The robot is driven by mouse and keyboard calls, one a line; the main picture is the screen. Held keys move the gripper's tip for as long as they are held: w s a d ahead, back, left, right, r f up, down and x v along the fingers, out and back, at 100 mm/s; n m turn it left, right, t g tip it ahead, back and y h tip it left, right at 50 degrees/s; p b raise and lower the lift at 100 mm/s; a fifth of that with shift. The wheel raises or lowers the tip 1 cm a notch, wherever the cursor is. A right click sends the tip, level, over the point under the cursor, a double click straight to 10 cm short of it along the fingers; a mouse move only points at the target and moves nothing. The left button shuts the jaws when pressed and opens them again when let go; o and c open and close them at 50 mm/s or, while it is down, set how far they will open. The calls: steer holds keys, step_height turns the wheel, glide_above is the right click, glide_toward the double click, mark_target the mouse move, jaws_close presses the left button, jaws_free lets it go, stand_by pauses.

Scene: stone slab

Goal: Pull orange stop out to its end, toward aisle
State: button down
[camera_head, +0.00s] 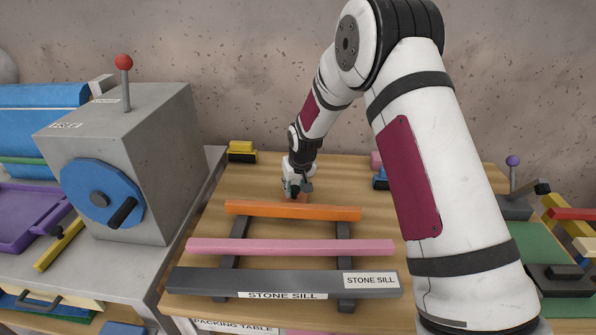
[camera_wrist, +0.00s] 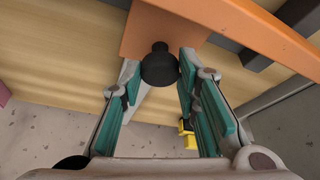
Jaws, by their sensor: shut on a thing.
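The orange stop is an orange bar (camera_head: 290,210) lying across two dark rails at the back of a wooden table. In the wrist view its orange plate (camera_wrist: 165,32) carries a black knob (camera_wrist: 160,66), and its bar (camera_wrist: 262,32) runs off to the upper right. My gripper (camera_head: 297,188) is behind the bar, pointing down. In the wrist view its teal-padded fingers (camera_wrist: 158,78) stand on either side of the black knob, shut on it. The knob is hidden in the head view.
A pink bar (camera_head: 290,246) and a dark grey stone sill (camera_head: 215,281) lie in front of the stop, parallel to it. The dark rails (camera_head: 344,262) run front to back. A grey machine box (camera_head: 160,150) stands left. A yellow item (camera_head: 241,151) lies at the back.

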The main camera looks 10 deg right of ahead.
steer(key=s, duration=0.1)
steer(key=s+a+p, duration=0.1)
steer(key=s, duration=0.1)
steer(key=shift+r, duration=0.1)
steer(key=shift+s+a+f, duration=0.1)
steer(key=shift+s+f, duration=0.05)
steer(key=shift+f, duration=0.05)
steer(key=c, duration=1.2)
jaws_free()
steer(key=shift+s, duration=0.1)
steer(key=shift+c, duration=0.2)
steer(key=shift+r, duration=0.1)
steer(key=shift+r, duration=0.1)
glide_toward(294, 193)
steer(key=s+r, duration=0.3)
steer(key=shift+a+r, duration=0.3)
